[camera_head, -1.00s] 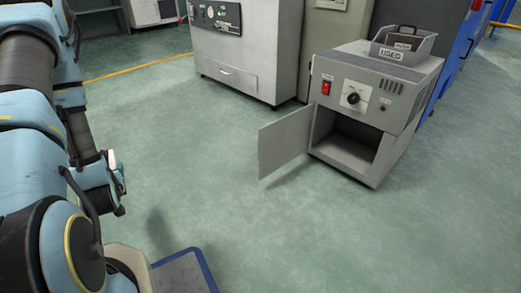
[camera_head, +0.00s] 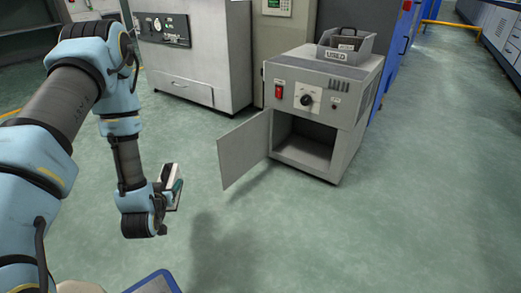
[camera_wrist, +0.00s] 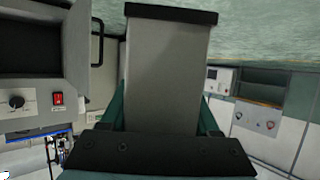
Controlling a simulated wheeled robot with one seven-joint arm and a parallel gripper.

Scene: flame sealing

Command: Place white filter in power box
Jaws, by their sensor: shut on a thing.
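The power box (camera_head: 315,115) is a grey cabinet with a red switch and a black knob on its front. Its lower compartment (camera_head: 303,145) is open and looks empty. Its door (camera_head: 244,150) is swung out to the left. My gripper (camera_head: 174,187) is left of the door, apart from it, above the floor. In the wrist view its green fingers (camera_wrist: 165,112) are shut on a pale grey-white filter (camera_wrist: 165,70) with a dark end strip. The power box (camera_wrist: 32,105) also shows at the left of the wrist view.
A grey tray labelled USED (camera_head: 345,54) sits on top of the power box. A larger grey machine (camera_head: 195,50) stands behind to the left, and blue cabinets (camera_head: 390,50) stand behind to the right. The green floor in front of the box is clear.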

